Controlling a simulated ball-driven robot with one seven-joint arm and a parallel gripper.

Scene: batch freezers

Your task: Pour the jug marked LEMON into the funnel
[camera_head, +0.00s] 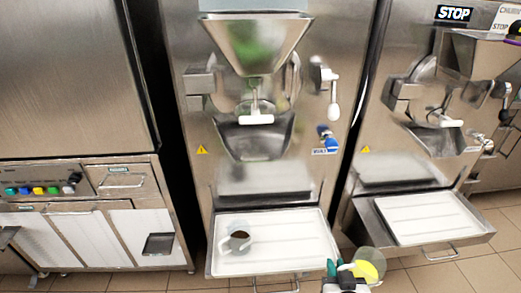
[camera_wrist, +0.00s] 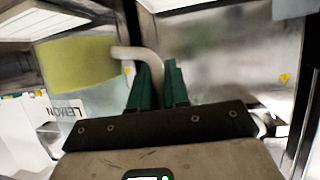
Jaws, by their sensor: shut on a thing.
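The jug marked LEMON (camera_head: 369,264) is clear with yellow contents. It is at the bottom right of the head view, in front of the machines. In the wrist view the jug (camera_wrist: 80,75) shows its yellow contents, LEMON lettering and pale handle (camera_wrist: 143,55). My gripper (camera_head: 338,271) is shut on this handle, with green fingers (camera_wrist: 158,85) around it in the wrist view. The metal funnel (camera_head: 255,45) is on top of the middle machine, above and left of the jug. I cannot tell the jug's exact tilt.
Another jug with dark contents (camera_head: 238,242) stands on the middle machine's white tray (camera_head: 290,240). A second machine with a tray (camera_head: 430,218) is at right. A steel cabinet (camera_head: 75,80) is at left. Tiled floor (camera_head: 425,275) shows at lower right.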

